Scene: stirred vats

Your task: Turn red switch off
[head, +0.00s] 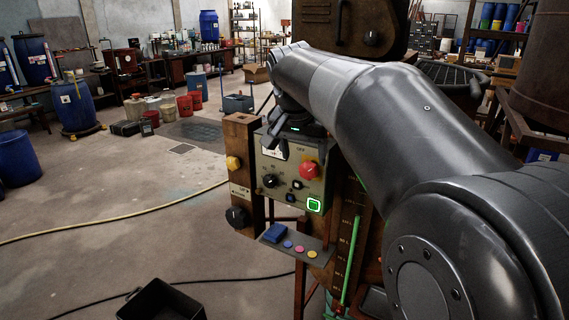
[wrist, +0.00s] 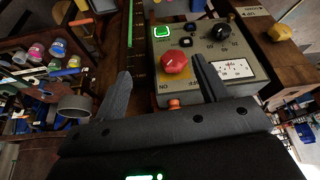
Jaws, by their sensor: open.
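The red switch (head: 308,170) is a round red knob on the upper right of a grey-green control box (head: 284,200) in the head view. In the wrist view the red switch (wrist: 174,62) shows between my two fingers, with the box turned nearly upside down. Which way the switch is set is not clear. My gripper (head: 273,146) is open and empty in front of the box's top, to the upper left of the switch. In the wrist view my gripper (wrist: 162,68) has its fingers spread either side of the switch, with no visible contact.
The box also carries a black knob (head: 270,181), a green-lit button (head: 314,205) and a dial (wrist: 231,69). A yellow knob (head: 233,163) sits on the wooden post at left. A small shelf (head: 318,248) below holds coloured discs. Open floor lies to the left.

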